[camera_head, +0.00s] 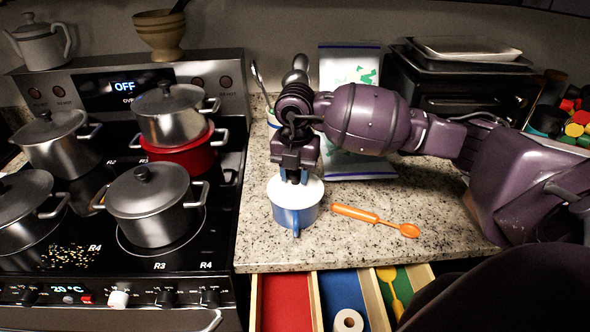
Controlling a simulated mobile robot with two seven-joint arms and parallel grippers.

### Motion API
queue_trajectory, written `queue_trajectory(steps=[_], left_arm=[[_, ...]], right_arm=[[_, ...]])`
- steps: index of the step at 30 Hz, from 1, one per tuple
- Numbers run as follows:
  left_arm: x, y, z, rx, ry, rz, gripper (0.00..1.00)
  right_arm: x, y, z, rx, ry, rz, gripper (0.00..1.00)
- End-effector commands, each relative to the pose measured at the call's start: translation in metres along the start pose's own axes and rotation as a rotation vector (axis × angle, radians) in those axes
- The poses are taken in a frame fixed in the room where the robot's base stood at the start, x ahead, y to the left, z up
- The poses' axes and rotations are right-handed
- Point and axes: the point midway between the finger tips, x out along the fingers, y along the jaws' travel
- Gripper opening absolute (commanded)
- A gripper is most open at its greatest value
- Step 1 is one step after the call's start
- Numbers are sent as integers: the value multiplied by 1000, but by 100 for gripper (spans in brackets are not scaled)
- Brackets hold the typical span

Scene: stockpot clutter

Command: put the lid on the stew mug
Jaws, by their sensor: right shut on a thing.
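The stew mug (287,216) is blue and stands upright on the speckled counter, to the right of the stove. A round white lid (308,191) shows at the top of the mug. It looks level and over the mouth, but I cannot tell whether it is fully seated. My right gripper (293,180) points down over the middle of the lid and is shut on it, most likely by a knob that the fingers hide. My left gripper is not in view.
An orange spoon (355,213) lies right of the mug. Behind my arm stands a white and green package (350,62). Several pots, including a front one (150,212), stand on the stove. Open drawers (287,300) jut out below the counter. The front right counter is clear.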

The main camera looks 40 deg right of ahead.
Motion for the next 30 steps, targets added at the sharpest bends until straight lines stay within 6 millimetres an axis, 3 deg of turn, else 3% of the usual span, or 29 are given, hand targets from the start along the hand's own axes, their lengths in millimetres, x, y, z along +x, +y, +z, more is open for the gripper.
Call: queue_trajectory(steps=[13,14,19,30], left_arm=[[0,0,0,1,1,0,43],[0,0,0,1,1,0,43],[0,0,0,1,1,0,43],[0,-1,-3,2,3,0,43]], right_arm=[[0,0,0,0,-1,0,11],[0,0,0,0,-1,0,39],[0,0,0,0,-1,0,64],[-3,0,0,0,-1,0,64]])
